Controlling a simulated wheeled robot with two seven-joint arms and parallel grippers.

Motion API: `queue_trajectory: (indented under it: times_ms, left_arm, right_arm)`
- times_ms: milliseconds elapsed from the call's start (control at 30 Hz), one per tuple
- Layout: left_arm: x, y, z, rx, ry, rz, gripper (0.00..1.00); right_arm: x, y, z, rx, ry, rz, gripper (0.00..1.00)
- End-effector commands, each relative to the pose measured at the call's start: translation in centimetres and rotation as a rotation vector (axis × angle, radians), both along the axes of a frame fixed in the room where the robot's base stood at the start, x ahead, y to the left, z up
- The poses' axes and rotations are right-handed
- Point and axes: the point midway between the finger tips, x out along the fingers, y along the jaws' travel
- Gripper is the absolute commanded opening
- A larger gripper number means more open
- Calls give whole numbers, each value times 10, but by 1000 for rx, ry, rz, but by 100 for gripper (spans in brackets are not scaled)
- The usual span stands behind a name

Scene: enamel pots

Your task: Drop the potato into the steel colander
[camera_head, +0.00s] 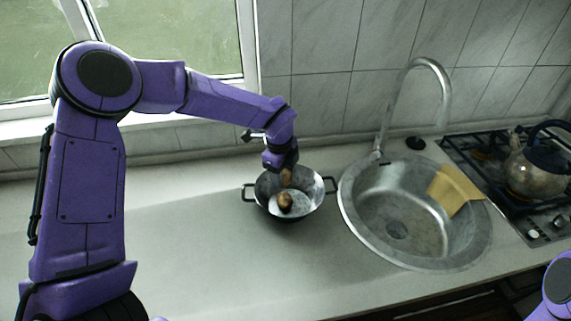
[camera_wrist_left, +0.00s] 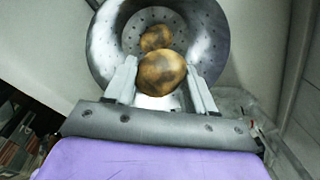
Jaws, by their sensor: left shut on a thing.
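The steel colander (camera_head: 312,188), a round perforated bowl with two dark side handles, stands on the counter left of the sink. It also shows in the left wrist view (camera_wrist_left: 103,45), under my gripper. My left gripper (camera_head: 285,170) points down over the colander, shut on a brown potato (camera_head: 286,178). In the left wrist view the held potato (camera_wrist_left: 163,73) sits between the two fingers. A second brown potato (camera_head: 285,201) lies inside the colander; it shows just beyond the held one in the wrist view (camera_wrist_left: 156,37). My right gripper is out of view.
A round steel sink (camera_head: 375,235) with a tall faucet (camera_head: 440,75) is right of the colander. A yellow cloth (camera_head: 455,188) hangs over its edge. A kettle (camera_head: 538,165) stands on the gas stove (camera_head: 480,155). The counter (camera_head: 205,250) left and front is clear.

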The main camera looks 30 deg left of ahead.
Motion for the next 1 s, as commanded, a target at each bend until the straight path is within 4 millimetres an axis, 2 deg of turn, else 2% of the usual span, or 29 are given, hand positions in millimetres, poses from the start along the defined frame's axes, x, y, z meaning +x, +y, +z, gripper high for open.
queue_trajectory:
  times_ms: [33, 200, 567, 600, 667, 1000]
  left_arm:
    - [1, 0, -12, 1, 1, -2, 24]
    - [1, 0, -30, 0, 1, -2, 24]
    - [1, 0, -34, 0, 0, -2, 24]
    - [1, 0, -34, 0, 0, -2, 68]
    - [1, 0, -34, 0, 0, -2, 84]
    - [1, 0, -29, -1, -2, -2, 84]
  right_arm:
    - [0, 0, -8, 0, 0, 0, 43]
    - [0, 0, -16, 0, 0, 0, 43]
    - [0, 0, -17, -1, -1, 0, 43]
    - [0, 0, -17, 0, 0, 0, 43]
    - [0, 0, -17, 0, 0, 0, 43]
    - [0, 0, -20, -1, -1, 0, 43]
